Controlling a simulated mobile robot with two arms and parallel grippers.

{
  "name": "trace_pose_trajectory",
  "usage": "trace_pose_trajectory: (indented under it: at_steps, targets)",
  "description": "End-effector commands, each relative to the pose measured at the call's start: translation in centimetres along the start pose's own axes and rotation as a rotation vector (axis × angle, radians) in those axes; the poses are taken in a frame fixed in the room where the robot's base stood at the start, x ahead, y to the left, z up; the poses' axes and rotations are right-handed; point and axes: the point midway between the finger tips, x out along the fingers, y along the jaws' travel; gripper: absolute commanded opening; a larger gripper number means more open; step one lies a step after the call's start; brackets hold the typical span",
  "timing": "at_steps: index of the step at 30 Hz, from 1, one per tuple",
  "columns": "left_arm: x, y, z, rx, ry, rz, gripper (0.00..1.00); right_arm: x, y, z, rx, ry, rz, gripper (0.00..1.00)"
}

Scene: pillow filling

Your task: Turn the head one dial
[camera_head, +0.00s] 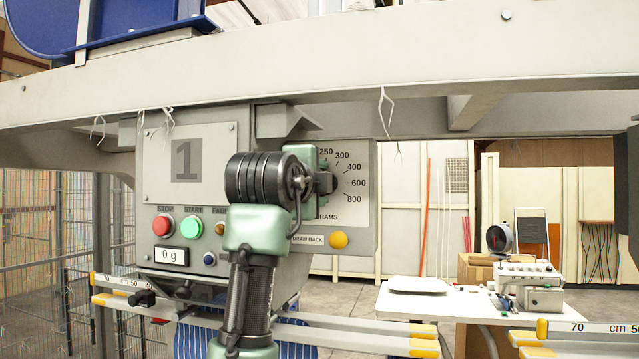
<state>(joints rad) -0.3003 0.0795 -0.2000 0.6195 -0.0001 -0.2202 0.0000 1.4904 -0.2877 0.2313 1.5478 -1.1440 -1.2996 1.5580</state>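The head one control box (150,215) carries a large "1" plate (210,160) and hangs below a pale beam. Its dial scale panel (358,215) is on the right side, with marks from 250 to 800 and part of the word "GRAMS" showing. One arm rises from the bottom, left of centre; I take it for my left one. Its gripper (325,184) points right, over the middle of the dial scale. The knob and the scale's left part are hidden behind it. Whether the fingers are shut on the knob cannot be told. My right gripper is not in view.
Red (163,225) and green (192,227) buttons and a "0 g" display (171,256) sit left of the arm. A yellow button (339,240) is below the dial. A white table (400,307) with equipment stands at the right. The pale beam (330,75) crosses above.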

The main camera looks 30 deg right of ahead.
Motion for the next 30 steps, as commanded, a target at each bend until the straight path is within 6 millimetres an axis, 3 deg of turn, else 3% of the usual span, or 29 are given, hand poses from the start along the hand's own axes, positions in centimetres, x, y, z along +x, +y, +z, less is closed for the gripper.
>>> trace_pose_trajectory:
  at_steps: [7,8,10,21,30]
  targets:
    - [0.0,0.0,0.0,0.0,0.0,0.0,0.0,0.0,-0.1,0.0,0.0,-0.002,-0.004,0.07]
    - [0.0,0.0,0.0,0.0,0.0,0.0,0.0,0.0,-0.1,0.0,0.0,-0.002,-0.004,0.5]
    - [0.0,0.0,0.0,0.0,0.0,0.0,0.0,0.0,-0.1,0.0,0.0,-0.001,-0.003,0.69]
    - [0.3,0.0,0.0,0.0,0.001,0.0,0.0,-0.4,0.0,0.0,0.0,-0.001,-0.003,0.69]
    - [2.9,0.0,0.2,0.0,0.001,0.0,0.0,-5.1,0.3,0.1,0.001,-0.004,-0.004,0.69]
